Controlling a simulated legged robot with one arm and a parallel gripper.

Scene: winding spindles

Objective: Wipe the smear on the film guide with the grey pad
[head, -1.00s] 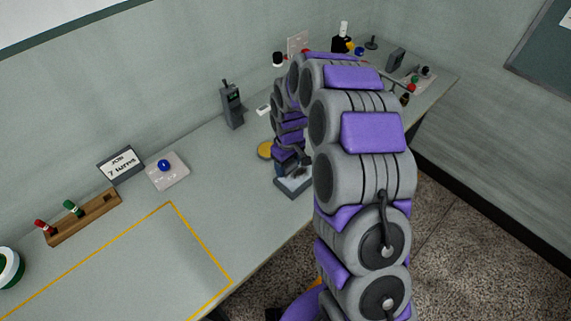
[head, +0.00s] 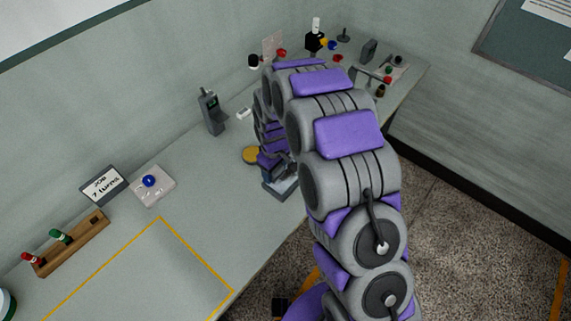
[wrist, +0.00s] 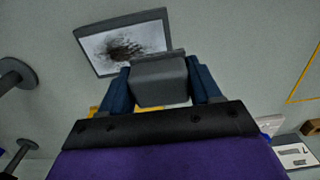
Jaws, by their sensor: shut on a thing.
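The film guide (wrist: 96,50) is a pale plate with a dark grey frame, at the top of the wrist view. A black smear (wrist: 122,48) lies on its face. My gripper (wrist: 160,82) is shut on the grey pad (wrist: 158,80), a blocky piece between its two blue fingers. In the picture the pad's far edge overlaps the near edge of the guide, below the smear; I cannot tell whether they touch. In the head view the guide (head: 279,192) is at the bench's front edge, with my gripper (head: 274,168) just above it and my arm partly in front.
A yellow disc (head: 251,155) lies beside the guide. A grey device (head: 211,112) stands near the wall. A job sign (head: 103,185), a plate with a blue knob (head: 152,186) and a wooden rack (head: 70,245) stand at the left. The yellow-outlined area is clear.

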